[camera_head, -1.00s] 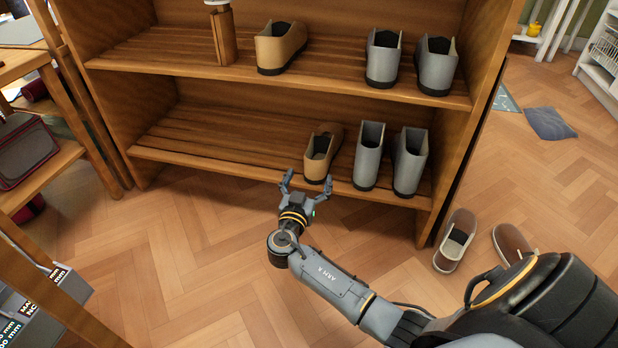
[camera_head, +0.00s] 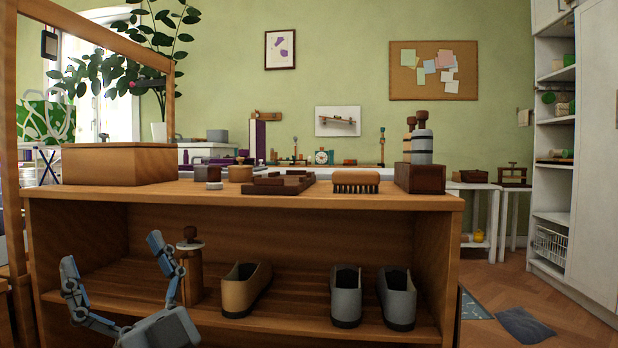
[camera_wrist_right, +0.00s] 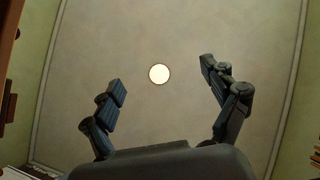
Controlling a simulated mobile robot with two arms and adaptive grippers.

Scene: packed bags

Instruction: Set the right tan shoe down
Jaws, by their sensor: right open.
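A tan shoe (camera_head: 246,290) stands on the upper shelf of the wooden rack in the head view, left of two grey shoes. My right gripper (camera_head: 112,252) is at the lower left of the head view, fingers pointing up and spread, in front of the rack. It is empty and apart from the shoe. In the right wrist view the open fingers (camera_wrist_right: 161,75) frame only the ceiling. The lower shelf and any shoe on it are out of the head view. My left gripper does not show.
Grey shoes (camera_head: 346,297) (camera_head: 397,299) stand right of the tan shoe. The rack top (camera_head: 300,197) carries a wooden box (camera_head: 119,163), a brush (camera_head: 356,181) and a bottle caddy (camera_head: 420,177). Open floor (camera_head: 510,283) shows at right.

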